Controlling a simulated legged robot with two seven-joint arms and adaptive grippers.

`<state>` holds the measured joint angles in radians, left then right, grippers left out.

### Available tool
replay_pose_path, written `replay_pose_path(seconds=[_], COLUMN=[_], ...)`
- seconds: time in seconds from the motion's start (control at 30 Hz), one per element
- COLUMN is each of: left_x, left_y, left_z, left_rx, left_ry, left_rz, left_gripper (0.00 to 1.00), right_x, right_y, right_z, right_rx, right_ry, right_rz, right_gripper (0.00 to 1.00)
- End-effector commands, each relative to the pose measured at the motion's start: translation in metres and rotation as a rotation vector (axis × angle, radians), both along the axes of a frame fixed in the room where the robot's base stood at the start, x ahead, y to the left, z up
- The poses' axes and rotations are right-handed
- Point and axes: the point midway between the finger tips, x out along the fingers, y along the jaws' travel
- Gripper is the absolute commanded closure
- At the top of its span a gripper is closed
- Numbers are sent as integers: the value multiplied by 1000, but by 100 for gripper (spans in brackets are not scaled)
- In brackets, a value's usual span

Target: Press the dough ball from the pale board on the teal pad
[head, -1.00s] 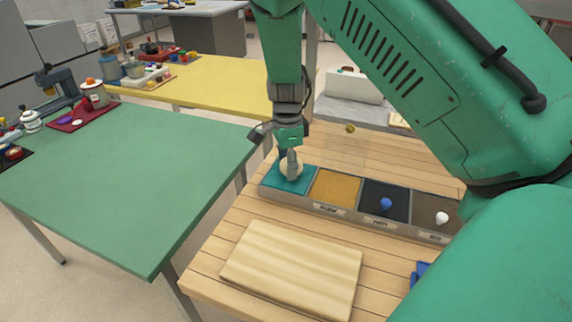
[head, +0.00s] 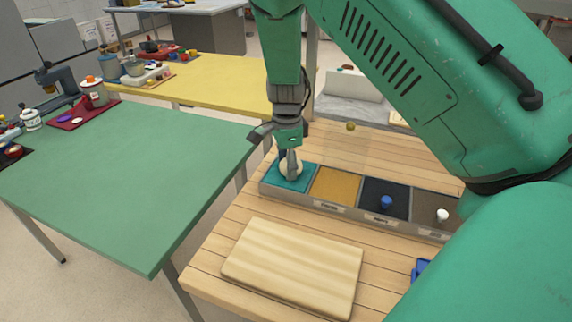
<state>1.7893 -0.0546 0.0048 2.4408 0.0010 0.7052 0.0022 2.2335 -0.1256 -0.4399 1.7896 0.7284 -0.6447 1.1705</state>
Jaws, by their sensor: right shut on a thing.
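The dough ball (head: 297,168) is a pale round lump at the teal pad (head: 300,184), the leftmost pad in a grey tray on the wooden table. My right gripper (head: 290,170) points down over the teal pad and is shut on the dough ball, its finger covering part of it. The ball looks low against the pad, but I cannot tell if it touches. The pale board (head: 292,268) lies bare at the front of the table. My left gripper is not in view.
Right of the teal pad are a mustard pad (head: 335,187), a dark blue pad (head: 375,195) with a blue knob (head: 386,202), and a brown pad (head: 427,208) with a white knob (head: 443,215). A green table (head: 120,180) stands left, mostly clear. A blue object (head: 420,269) lies front right.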

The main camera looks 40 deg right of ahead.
Motion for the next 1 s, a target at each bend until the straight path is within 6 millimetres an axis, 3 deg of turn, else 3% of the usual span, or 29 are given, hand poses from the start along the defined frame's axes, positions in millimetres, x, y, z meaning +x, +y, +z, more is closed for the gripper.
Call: replay_pose_path(seconds=[1.0], left_x=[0], left_y=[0], left_z=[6], left_rx=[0], left_ry=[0], left_rz=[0], left_gripper=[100], right_x=[-1], right_y=[1], right_z=[-2], right_rx=[3], right_ry=[3], right_rz=[0], right_gripper=[82])
